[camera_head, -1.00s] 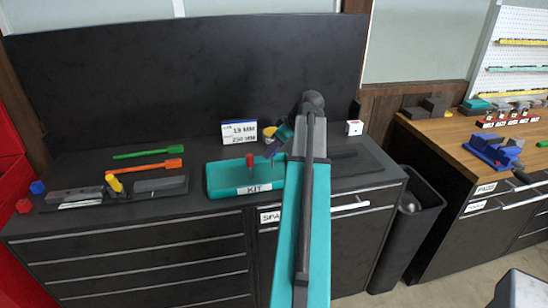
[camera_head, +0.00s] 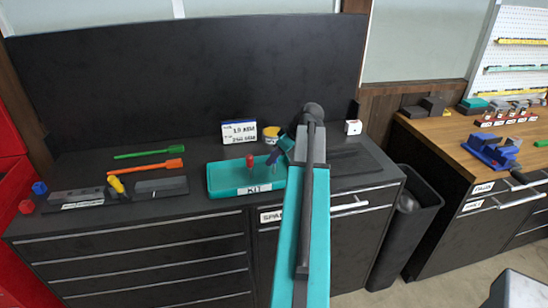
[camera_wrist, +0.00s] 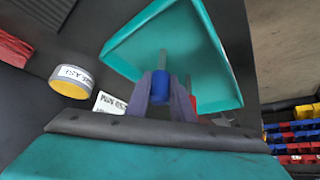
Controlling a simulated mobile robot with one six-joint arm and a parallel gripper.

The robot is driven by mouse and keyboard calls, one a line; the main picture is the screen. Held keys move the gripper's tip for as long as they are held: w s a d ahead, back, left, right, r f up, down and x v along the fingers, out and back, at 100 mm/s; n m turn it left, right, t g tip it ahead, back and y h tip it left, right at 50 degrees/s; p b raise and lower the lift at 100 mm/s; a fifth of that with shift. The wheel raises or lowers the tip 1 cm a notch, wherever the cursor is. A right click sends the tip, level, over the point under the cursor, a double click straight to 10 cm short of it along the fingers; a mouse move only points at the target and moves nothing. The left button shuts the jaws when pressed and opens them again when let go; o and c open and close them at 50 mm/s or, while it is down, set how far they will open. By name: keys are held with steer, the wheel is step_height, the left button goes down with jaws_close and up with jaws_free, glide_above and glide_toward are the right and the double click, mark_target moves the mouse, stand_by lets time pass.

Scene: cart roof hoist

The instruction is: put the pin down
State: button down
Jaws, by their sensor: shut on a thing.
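My gripper (camera_head: 273,158) is shut on a blue-headed pin (camera_wrist: 160,90) with a thin grey shaft. In the wrist view the blue head sits between the two fingers, and the shaft points at the tray floor. In the head view my gripper is over the right part of the teal KIT tray (camera_head: 222,190); the tray also shows in the wrist view (camera_wrist: 135,50). I cannot tell whether the shaft touches the tray. A red-headed pin (camera_head: 250,160) stands upright in the tray, left of my gripper; in the wrist view it is partly hidden behind a finger.
A label card (camera_head: 239,132) and a yellow tin (camera_head: 271,132) stand behind the tray. A green tool (camera_head: 150,153), an orange tool (camera_head: 150,167) and a dark fixture with a yellow part (camera_head: 116,185) lie to the left. A white box (camera_head: 353,127) is at right.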

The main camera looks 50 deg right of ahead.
steer(key=shift+f, duration=0.15)
steer(key=c, duration=1.5)
jaws_free()
steer(key=shift+c, duration=0.2)
steer(key=shift+r, duration=0.3)
steer(key=b+v, duration=0.3)
steer(key=v, duration=0.8)
steer(key=shift+s+r, duration=0.25)
steer(key=shift+r, duration=0.1)
steer(key=shift+r, duration=0.1)
